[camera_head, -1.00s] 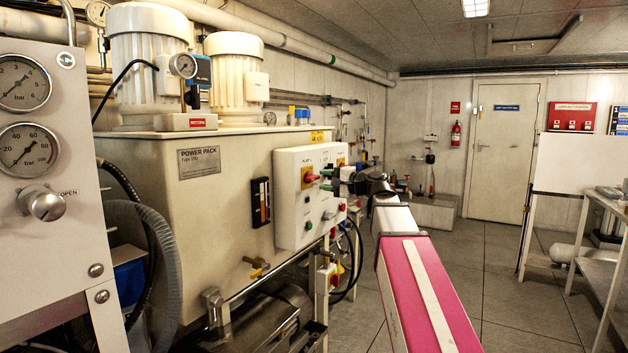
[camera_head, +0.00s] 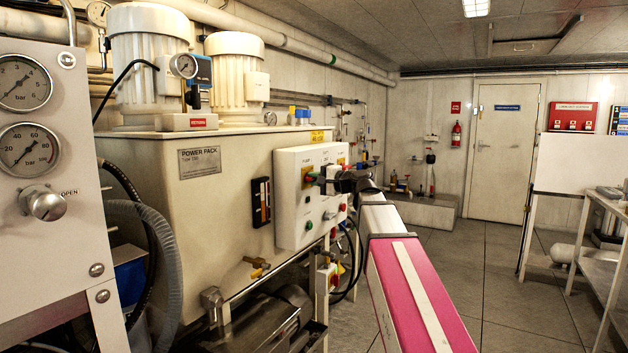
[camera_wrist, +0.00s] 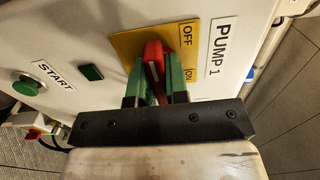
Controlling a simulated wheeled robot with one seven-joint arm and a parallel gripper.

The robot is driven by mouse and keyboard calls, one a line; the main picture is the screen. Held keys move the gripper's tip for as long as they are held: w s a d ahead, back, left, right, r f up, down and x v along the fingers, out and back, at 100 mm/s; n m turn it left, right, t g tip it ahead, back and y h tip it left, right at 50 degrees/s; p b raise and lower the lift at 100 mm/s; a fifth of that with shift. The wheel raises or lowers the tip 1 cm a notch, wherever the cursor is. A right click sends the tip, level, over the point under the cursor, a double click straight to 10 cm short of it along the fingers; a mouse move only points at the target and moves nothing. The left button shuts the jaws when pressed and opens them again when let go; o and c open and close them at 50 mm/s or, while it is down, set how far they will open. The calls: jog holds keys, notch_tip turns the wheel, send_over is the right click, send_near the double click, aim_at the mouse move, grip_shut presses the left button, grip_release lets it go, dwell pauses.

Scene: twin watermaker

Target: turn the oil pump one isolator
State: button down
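The pump one isolator is a red handle (camera_wrist: 153,62) on a yellow plate (camera_wrist: 128,45) marked OFF and ON, beside a PUMP 1 label (camera_wrist: 222,45). My gripper (camera_wrist: 155,75) has its green fingers on either side of the handle in the wrist view. Whether both fingers press on it is too close to tell. The handle's exact setting is unclear. In the head view, my gripper (camera_head: 322,180) is at the white control box (camera_head: 292,205) on the power pack, and my wrist partly covers the box's right side.
A green START button (camera_wrist: 27,86) and a small green lamp (camera_wrist: 91,72) are left of the handle. The power pack tank (camera_head: 215,215) stands behind the box. A gauge panel (camera_head: 60,190) is at the left.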

jog(key=shift+m, duration=0.3)
jog(key=m, duration=0.8)
jog(key=shift+m, duration=0.4)
jog(key=m, duration=0.4)
jog(key=shift+m, duration=2.5)
jog(key=shift+f, duration=0.1)
jog(key=c, duration=1.1)
grip_release()
